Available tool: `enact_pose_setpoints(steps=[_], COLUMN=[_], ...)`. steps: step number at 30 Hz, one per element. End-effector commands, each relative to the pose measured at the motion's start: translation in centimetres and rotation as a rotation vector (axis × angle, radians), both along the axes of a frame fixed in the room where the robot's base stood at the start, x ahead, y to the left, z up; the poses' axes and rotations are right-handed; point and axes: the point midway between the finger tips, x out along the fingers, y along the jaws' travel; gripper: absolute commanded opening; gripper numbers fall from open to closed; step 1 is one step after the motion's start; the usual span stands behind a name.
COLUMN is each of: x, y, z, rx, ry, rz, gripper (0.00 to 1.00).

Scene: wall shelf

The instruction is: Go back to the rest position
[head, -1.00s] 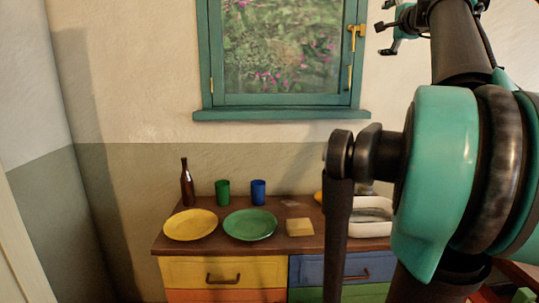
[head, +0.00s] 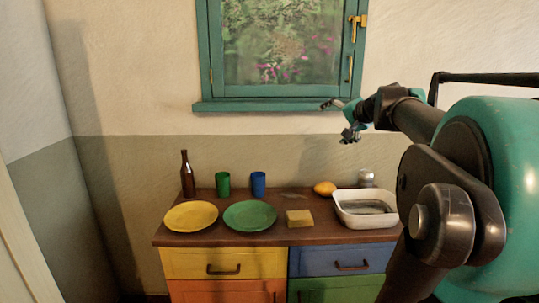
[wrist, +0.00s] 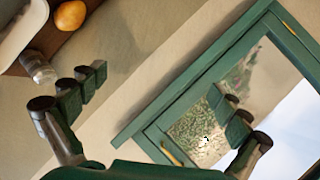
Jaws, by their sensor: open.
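My gripper (head: 338,121) is in the air in front of the wall, just below the right part of the window sill and above the dresser. It is open and empty, with its fingers pointing left in the head view. In the wrist view my gripper (wrist: 155,100) shows its two fingers wide apart, with only wall and window frame between them. My arm fills the right side of the head view.
A dresser (head: 290,238) bears a yellow plate (head: 190,216), green plate (head: 250,216), bottle (head: 187,175), green cup (head: 223,184), blue cup (head: 258,184), sponge (head: 299,217), orange fruit (head: 325,188), metal-topped jar (head: 366,178) and white basin (head: 350,219). The window (head: 281,50) is shut.

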Motion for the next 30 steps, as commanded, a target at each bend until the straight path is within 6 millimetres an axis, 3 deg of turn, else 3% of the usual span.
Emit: enact_pose_setpoints(steps=[1,5,9,15,18,21,24,30], x=[-1.0,-4.1,-8.6,-16.6,-20.6,-23.8,-25.9,-27.1], y=[1.2,3.2,4.5,4.5,3.8,2.9,2.2,1.7], z=[-3.4,-11.6,-20.2,-31.3,-35.6,-38.5,-40.2,-41.1], rx=[-0.051,-0.191,-0.348,-0.579,-0.684,-0.768,-0.823,-0.854], ry=[0.03,0.116,0.209,0.345,0.406,0.453,0.484,0.503], rz=[0.042,0.139,0.235,0.353,0.397,0.426,0.442,0.448], gripper=[1.0,1.0,1.0,1.0,1.0,1.0,1.0,1.0])
